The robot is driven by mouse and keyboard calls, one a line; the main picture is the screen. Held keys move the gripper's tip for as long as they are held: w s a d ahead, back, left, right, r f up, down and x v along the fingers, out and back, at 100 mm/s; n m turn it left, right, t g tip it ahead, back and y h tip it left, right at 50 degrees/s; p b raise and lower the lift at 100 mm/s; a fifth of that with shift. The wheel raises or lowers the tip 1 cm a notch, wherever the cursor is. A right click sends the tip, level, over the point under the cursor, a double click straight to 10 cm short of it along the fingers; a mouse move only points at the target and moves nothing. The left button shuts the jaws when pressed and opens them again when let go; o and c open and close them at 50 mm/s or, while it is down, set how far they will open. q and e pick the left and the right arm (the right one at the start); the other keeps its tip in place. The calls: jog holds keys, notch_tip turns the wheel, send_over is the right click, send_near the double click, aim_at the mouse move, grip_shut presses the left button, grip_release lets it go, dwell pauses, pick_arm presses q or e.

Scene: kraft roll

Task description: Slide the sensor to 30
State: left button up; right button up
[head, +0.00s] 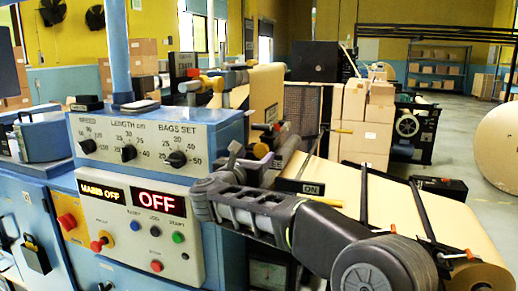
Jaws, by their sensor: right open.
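My right arm comes in from the lower right and crosses in front of the machine. My right gripper (248,160) is open near the left edge of the brown paper web. A small yellow knob (261,151) shows close by its fingers. I cannot tell whether this knob belongs to the sensor, or whether the fingers touch it. The sensor and its scale cannot be made out clearly; my arm hides part of that area. My left gripper is not in view.
A blue and white control panel (190,135) with dials stands left of my arm; its displays (158,203) read MAINS OFF and OFF. The kraft paper web (350,190) runs behind my arm. Cartons (365,120) are stacked behind. A large paper roll (500,150) stands far right.

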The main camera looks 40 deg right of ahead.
aim_at(260, 152)
jog(key=shift+p+x, duration=0.65)
jog(key=shift+x, duration=1.3)
grip_shut()
